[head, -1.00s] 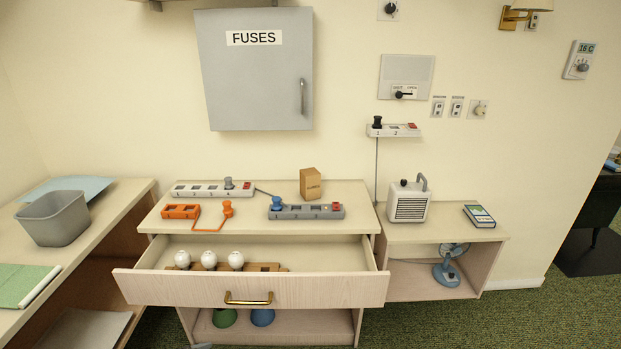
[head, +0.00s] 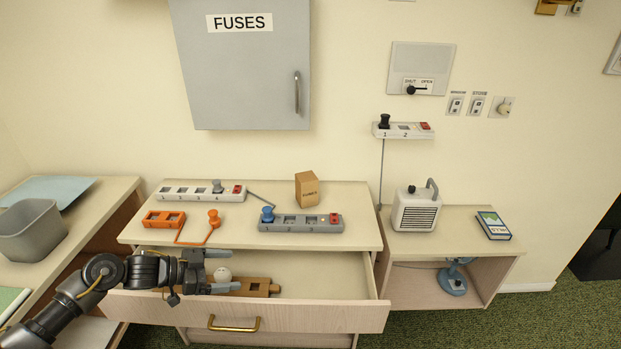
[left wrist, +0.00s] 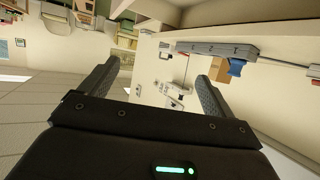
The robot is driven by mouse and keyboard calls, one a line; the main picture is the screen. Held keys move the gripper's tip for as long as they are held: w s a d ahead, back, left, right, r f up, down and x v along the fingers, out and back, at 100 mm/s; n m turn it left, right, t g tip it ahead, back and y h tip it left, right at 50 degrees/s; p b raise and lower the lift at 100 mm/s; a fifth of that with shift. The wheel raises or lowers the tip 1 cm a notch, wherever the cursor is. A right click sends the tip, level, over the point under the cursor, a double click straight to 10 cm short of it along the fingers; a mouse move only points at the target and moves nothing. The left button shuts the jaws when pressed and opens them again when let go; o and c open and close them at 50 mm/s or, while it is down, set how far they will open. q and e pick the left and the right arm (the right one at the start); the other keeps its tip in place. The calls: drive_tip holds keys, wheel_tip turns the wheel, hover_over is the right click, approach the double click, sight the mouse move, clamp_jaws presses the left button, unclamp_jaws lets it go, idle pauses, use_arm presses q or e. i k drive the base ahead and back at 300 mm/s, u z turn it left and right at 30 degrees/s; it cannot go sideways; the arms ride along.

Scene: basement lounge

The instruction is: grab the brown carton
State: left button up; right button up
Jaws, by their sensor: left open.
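The brown carton (head: 307,189) stands upright on the dresser top at its back edge, behind the grey power strip. My left gripper (head: 230,270) is open in the head view, over the pulled-out drawer, to the left of the carton and nearer to me. It is apart from the carton. In the left wrist view the two fingers (left wrist: 155,90) are spread with nothing held. A brown patch (left wrist: 221,71) beside a blue plug there may be the carton. My right gripper is not in view.
The grey power strip (head: 300,223) with a blue plug lies in front of the carton. An orange strip (head: 164,219) with a cord and a white strip (head: 190,193) lie to its left. The open drawer (head: 340,312) juts out below. A heater (head: 416,210) stands right.

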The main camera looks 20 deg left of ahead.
sight(307, 184)
drive_tip(key=i, duration=1.3)
